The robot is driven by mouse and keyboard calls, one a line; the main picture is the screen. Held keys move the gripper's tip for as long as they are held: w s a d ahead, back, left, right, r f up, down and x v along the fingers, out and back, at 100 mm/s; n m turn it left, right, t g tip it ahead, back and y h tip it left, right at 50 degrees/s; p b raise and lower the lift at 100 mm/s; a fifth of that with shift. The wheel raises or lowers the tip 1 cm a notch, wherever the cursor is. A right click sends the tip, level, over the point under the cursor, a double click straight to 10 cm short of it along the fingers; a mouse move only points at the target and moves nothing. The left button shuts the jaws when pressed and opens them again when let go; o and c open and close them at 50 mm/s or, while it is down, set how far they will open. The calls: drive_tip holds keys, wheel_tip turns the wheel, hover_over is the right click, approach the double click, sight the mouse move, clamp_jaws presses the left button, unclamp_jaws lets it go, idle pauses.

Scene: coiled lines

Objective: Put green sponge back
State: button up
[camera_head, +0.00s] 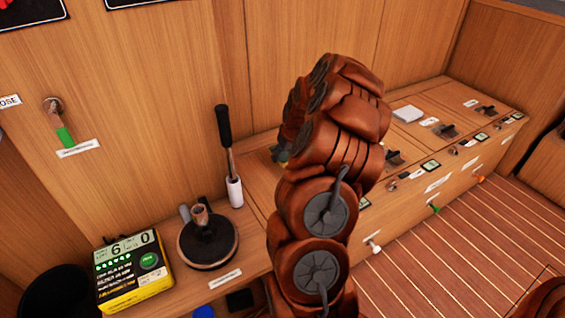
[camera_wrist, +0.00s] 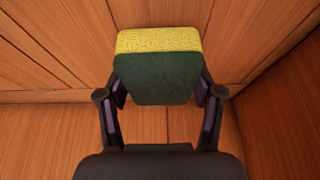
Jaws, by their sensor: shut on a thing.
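The green sponge (camera_wrist: 155,80) fills the middle of the wrist view. It has a dark green face and a yellow layer along its far edge. My gripper (camera_wrist: 160,92) is shut on it, with one finger at each side. Wood panelling lies beyond the sponge, and I see no gap size between them. In the head view my brown arm covers most of the gripper, and the sponge cannot be made out clearly there.
A wooden counter (camera_head: 222,285) runs along the wall. On it stand a yellow-black box (camera_head: 132,272) with a display, a round dark base (camera_head: 207,246) and a black-handled tool (camera_head: 227,150). A white block (camera_head: 408,114) lies on the right section, near several latches.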

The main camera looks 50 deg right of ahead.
drive_tip(key=shift+w+f, duration=0.1)
drive_tip(key=shift+w, duration=0.3)
wheel_tip(320, 180, down, 4)
drive_tip(key=shift+r+b, duration=0.2)
drive_tip(key=shift+b, duration=0.8)
drive_tip(key=shift+r, duration=0.1)
drive_tip(key=o, duration=1.1)
drive_tip(key=p+v, duration=0.3)
drive_tip(key=v, duration=0.9)
drive_tip(key=shift+w+r, duration=0.1)
